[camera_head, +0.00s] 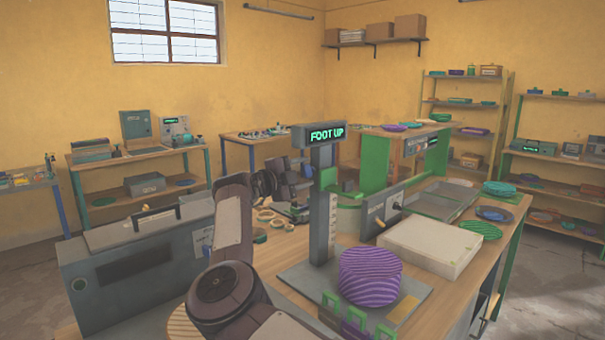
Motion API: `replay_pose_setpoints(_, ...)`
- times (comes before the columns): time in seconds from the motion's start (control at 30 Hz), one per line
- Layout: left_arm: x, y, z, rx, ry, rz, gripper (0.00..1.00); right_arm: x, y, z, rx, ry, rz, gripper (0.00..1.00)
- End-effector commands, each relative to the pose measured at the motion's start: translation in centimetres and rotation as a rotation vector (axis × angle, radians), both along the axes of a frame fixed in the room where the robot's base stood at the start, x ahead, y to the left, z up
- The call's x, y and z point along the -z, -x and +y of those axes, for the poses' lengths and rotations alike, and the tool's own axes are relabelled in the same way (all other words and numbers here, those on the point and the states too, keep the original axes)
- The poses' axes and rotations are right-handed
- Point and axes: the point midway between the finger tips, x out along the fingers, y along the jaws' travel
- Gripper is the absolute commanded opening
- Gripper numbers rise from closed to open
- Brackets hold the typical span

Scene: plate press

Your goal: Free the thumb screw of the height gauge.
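A green part (328,178) sits high on the column; I cannot make out the thumb screw clearly. A purple ridged stack of plates (370,276) stands on the gauge's grey base (300,279), right of the column. My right gripper (297,209) is left of the column, below the green part, and looks apart from it. Its fingers are dark and small, so their opening is unclear. My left gripper is not in view.
A grey machine (130,265) stands on the bench at left. A pale slab (430,246) and a grey tray (440,205) lie right of the gauge. Green brackets (345,317) stand at the base's front. Several rings (266,215) lie behind my arm.

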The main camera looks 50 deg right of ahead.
Motion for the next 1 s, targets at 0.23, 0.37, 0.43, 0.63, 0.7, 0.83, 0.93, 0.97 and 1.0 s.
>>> replay_pose_setpoints(0.23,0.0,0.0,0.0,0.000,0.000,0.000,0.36,0.0,0.0,0.0,0.000,0.000,0.000,0.17)
replay_pose_setpoints(0.37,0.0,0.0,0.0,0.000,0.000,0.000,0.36,0.0,0.0,0.0,0.000,0.000,0.002,0.12)
replay_pose_setpoints(0.43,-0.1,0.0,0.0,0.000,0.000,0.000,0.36,0.0,0.0,0.0,0.001,-0.001,0.007,0.12)
replay_pose_setpoints(0.63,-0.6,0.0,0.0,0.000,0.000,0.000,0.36,-0.1,0.0,0.0,0.000,-0.007,0.061,0.12)
replay_pose_setpoints(0.7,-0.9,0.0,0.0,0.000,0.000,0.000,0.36,-0.1,0.0,0.0,0.000,-0.011,0.096,0.12)
replay_pose_setpoints(0.83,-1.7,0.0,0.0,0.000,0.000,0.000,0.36,-0.2,0.0,0.0,0.002,-0.021,0.188,0.12)
replay_pose_setpoints(0.93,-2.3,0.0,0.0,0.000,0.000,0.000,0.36,-0.3,0.1,0.0,0.003,-0.030,0.273,0.12)
replay_pose_setpoints(0.97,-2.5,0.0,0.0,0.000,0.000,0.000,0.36,-0.3,0.1,0.0,0.002,-0.033,0.301,0.12)
replay_pose_setpoints(1.0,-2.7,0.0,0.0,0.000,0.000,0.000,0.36,-0.3,0.0,0.0,0.002,-0.038,0.339,0.12)
